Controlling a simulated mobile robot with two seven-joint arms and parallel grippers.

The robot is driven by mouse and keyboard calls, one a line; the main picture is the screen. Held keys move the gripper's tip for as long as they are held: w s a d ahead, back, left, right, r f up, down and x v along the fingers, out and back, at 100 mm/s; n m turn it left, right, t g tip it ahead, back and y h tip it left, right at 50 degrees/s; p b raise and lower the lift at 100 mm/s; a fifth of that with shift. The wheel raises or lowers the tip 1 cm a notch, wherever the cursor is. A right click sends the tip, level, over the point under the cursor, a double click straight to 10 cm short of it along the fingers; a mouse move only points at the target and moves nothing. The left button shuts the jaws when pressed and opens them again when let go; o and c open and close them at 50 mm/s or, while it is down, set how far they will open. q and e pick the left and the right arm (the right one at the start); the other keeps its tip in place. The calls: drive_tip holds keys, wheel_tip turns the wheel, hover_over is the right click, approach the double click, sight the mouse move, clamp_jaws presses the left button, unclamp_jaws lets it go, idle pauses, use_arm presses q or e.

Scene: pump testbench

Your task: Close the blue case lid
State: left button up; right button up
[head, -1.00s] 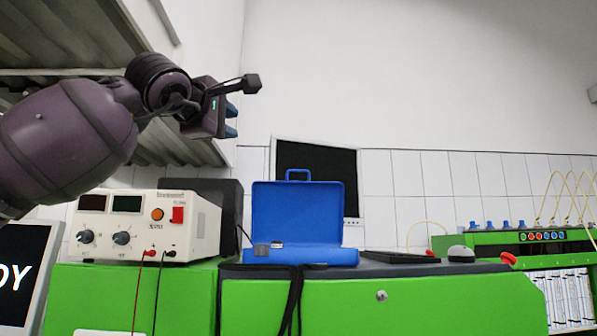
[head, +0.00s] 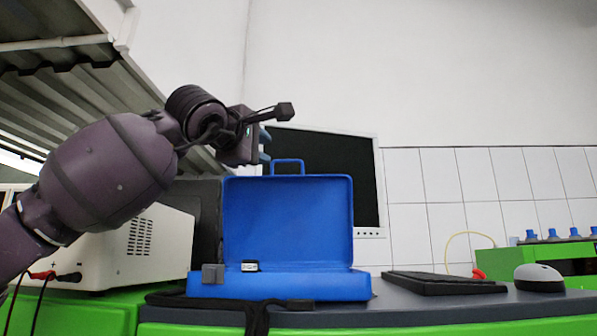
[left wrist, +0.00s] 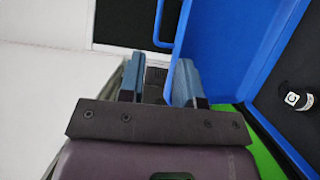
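The blue case (head: 280,286) stands on the dark bench top with its lid (head: 288,222) open and upright. The handle (head: 287,165) is on the lid's top edge. My left gripper (head: 266,146) is at the upper left of the lid, near the handle in the picture. In the left wrist view, the two blue fingers of my left gripper (left wrist: 158,82) are apart with nothing between them. The lid (left wrist: 228,45) is just right of the fingers, and the handle (left wrist: 163,28) is ahead of them. My right gripper is not in view.
A monitor (head: 325,160) stands behind the case. A white power supply (head: 140,250) is on the left, under my left arm. A black keyboard-like tray (head: 440,284) and a grey-white mouse-like device (head: 538,277) lie to the right. A small labelled item (head: 249,266) sits in the case.

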sight(285, 161)
use_arm(q)
drive_tip(key=p+x, duration=0.4)
drive_tip(key=x, duration=0.6)
drive_tip(key=shift+r, duration=0.15)
drive_tip(key=shift+w+d, duration=0.15)
drive_tip(key=shift+w, duration=0.25)
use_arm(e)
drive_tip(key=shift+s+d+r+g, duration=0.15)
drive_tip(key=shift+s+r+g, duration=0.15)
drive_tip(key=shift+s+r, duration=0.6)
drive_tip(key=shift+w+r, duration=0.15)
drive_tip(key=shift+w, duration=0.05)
use_arm(q)
clamp_jaws()
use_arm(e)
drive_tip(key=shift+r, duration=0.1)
